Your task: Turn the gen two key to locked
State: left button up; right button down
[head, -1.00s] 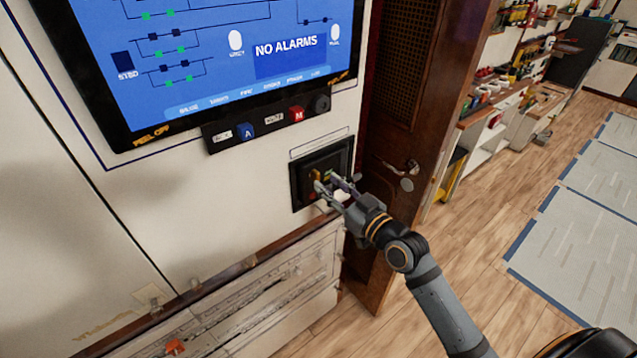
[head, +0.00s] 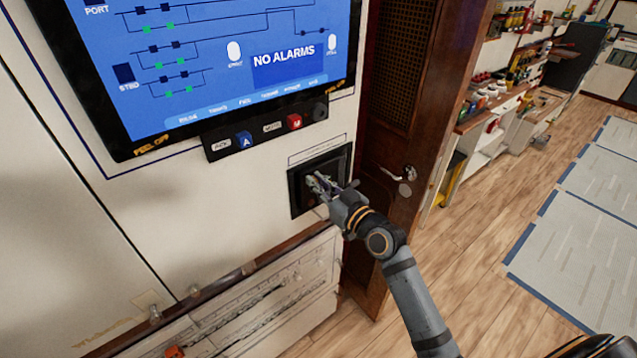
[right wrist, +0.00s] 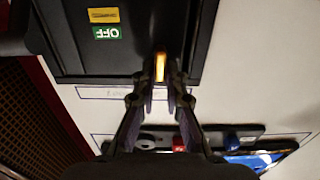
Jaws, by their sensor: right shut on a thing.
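The key switch is a black recessed square panel (head: 297,192) on the white wall beneath the screen. In the right wrist view the black panel (right wrist: 140,62) carries a yellow label and a green OFF label (right wrist: 107,33). In the head view the fingers hide most of the key. My left gripper is in neither view.
A blue screen (head: 240,60) reading NO ALARMS hangs above, with a strip of blue and red buttons (head: 268,128) below it. A wooden door (head: 405,130) with a handle stands right of the panel. Drawer-like white fronts lie below.

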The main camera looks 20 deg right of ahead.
jog(key=shift+m, duration=0.3)
jog(key=shift+w+d+f+m+p, duration=0.15)
jog(key=shift+m+p, duration=0.55)
jog(key=shift+m, duration=2.15)
jog(key=shift+d+f+m+p, duration=0.3)
jog(key=shift+m+p, duration=0.45)
jog(key=shift+m, duration=2.15)
jog(key=shift+w+d+f+m+p, duration=0.15)
jog(key=shift+m+p, duration=0.55)
jog(key=shift+m, duration=2.15)
jog(key=shift+s+f, duration=0.1)
jog(key=c, duration=1.4)
grip_release()
